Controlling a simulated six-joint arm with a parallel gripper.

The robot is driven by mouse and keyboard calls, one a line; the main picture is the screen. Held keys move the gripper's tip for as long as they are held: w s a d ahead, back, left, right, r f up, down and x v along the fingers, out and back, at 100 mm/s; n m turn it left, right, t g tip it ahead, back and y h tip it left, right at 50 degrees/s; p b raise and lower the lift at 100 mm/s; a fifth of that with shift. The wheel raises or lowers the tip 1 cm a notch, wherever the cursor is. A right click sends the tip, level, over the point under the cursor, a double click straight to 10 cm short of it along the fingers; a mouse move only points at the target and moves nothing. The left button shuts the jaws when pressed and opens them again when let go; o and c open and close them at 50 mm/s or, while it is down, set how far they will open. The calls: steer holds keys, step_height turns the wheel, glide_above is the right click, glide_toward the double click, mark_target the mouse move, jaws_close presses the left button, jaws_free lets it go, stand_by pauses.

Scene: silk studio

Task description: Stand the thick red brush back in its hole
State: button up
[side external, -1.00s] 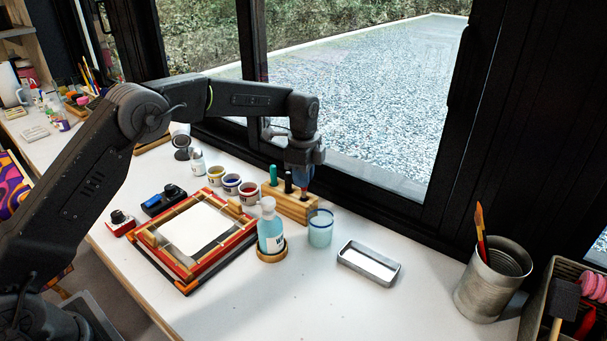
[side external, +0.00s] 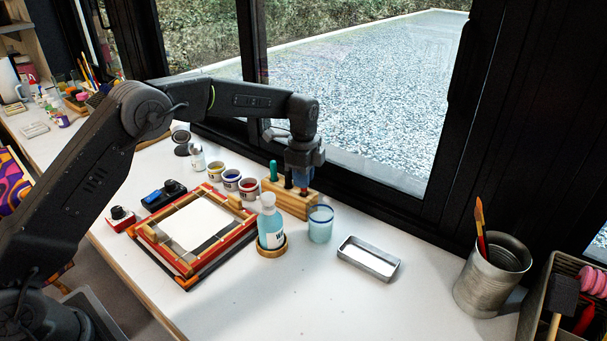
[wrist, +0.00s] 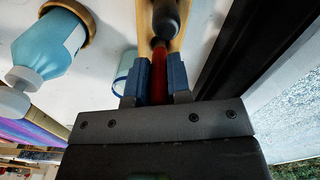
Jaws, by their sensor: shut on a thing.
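My gripper (side external: 304,172) is over the right end of the wooden brush block (side external: 290,207), its blue fingers pointing down. It is shut on the thick red brush (side external: 304,192), whose red part shows just below the fingers at the block. In the wrist view the red brush (wrist: 159,68) stands between the two blue fingers (wrist: 159,82). Whether its lower end is inside the hole is hidden. A green-handled brush (side external: 273,170) and a black-handled brush (side external: 288,180) stand upright in the block. The black handle (wrist: 166,16) is close beyond the red brush in the wrist view.
A blue-rimmed cup (side external: 320,226) stands close in front of the block's right end. A bottle of blue liquid (side external: 270,226) is left of it. Paint jars (side external: 249,188) are left of the block. The window frame (side external: 370,203) is behind. A metal tray (side external: 368,259) lies right.

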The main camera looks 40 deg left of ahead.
steer(key=shift+f, duration=0.65)
steer(key=shift+f, duration=0.45)
stand_by(0.3)
steer(key=o, duration=0.8)
steer(key=shift+o, duration=0.2)
steer(key=shift+r, duration=0.1)
step_height(320, 180, up, 14)
steer(key=shift+f, duration=0.2)
